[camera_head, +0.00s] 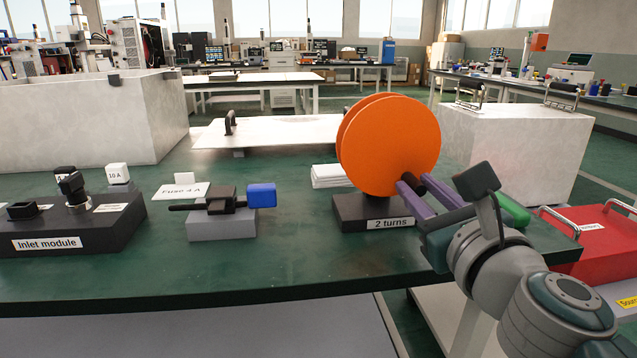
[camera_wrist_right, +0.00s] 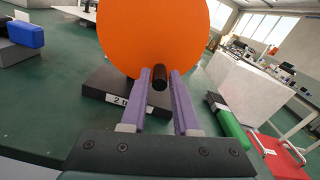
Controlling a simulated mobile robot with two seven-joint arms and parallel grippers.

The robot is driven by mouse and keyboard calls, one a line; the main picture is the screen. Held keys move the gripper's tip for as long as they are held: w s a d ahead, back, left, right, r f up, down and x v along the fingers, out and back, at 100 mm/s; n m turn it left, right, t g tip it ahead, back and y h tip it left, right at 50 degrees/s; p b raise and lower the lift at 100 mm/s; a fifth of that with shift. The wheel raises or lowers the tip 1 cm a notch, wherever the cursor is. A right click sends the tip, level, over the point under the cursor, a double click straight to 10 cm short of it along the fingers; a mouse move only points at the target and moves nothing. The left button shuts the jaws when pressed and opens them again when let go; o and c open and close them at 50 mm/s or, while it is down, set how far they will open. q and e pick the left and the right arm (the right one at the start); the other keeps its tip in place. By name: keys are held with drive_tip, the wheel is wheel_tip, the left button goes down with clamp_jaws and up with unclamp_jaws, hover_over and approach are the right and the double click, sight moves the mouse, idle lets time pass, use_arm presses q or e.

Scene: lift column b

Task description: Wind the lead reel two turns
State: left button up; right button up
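The lead reel is a large orange disc (camera_head: 402,140) on a black base (camera_head: 350,213) labelled "2 turns", at the table's right side. Its short black crank handle (camera_wrist_right: 160,77) sticks out from the lower part of the disc's face. My right gripper (camera_head: 421,184) has its purple fingers on either side of this handle, which fills the gap at the fingertips. In the right wrist view the gripper (camera_wrist_right: 160,80) points at the orange disc (camera_wrist_right: 155,35), which fills the upper middle. My left gripper is in neither view.
A blue-ended fuse part (camera_head: 262,195) on a grey block and the inlet module (camera_head: 75,228) stand to the left. A green cylinder (camera_head: 512,212) lies near my right gripper. A red case (camera_head: 592,245) is at the right. The table front is clear.

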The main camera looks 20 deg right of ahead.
clamp_jaws()
idle(1.0)
